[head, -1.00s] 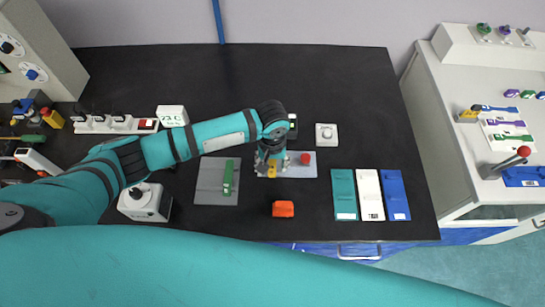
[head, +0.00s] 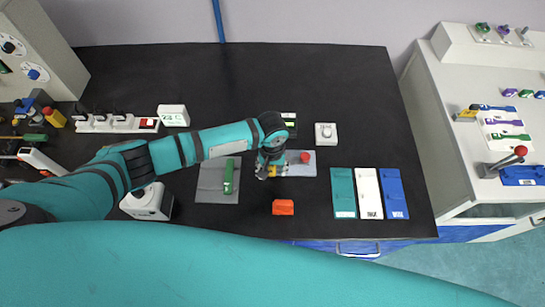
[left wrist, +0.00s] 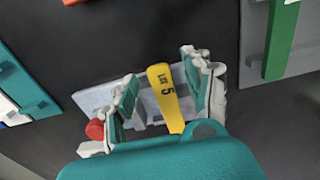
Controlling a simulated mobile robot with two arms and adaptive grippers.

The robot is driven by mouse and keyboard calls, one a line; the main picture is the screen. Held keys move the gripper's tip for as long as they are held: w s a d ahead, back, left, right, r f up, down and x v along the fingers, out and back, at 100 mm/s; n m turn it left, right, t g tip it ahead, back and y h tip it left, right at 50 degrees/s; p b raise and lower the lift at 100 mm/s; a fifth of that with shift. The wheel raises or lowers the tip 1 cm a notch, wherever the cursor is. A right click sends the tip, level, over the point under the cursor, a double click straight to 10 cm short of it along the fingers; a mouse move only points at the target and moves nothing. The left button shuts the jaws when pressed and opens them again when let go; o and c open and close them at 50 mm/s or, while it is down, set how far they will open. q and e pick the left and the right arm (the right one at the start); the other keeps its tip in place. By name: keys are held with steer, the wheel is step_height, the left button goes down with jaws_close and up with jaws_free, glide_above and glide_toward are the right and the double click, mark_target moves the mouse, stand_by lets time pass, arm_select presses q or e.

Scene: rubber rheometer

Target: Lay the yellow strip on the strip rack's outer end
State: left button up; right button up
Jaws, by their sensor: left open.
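The yellow strip (left wrist: 166,97), marked LOT 5, lies on a light grey plate (left wrist: 92,98) with a red knob. My left gripper (left wrist: 157,88) is open, with one finger on each side of the strip; I cannot tell whether either touches it. In the head view the left gripper (head: 267,168) is over the left part of the grey plate (head: 304,171) and covers most of the strip. A white rack (head: 490,128) holding blue, purple and green strips is on the right bench; it looks like the strip rack. My right gripper is not in view.
Left of the grey plate, a green strip (head: 228,178) lies on a grey mat (head: 211,191). An orange block (head: 283,207) is in front. Teal, white and blue panels (head: 369,190) lie to the right. A lever with a red ball (head: 520,151) stands beside the rack.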

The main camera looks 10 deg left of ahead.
arm_select(q)
jaws_close()
stand_by(0.4)
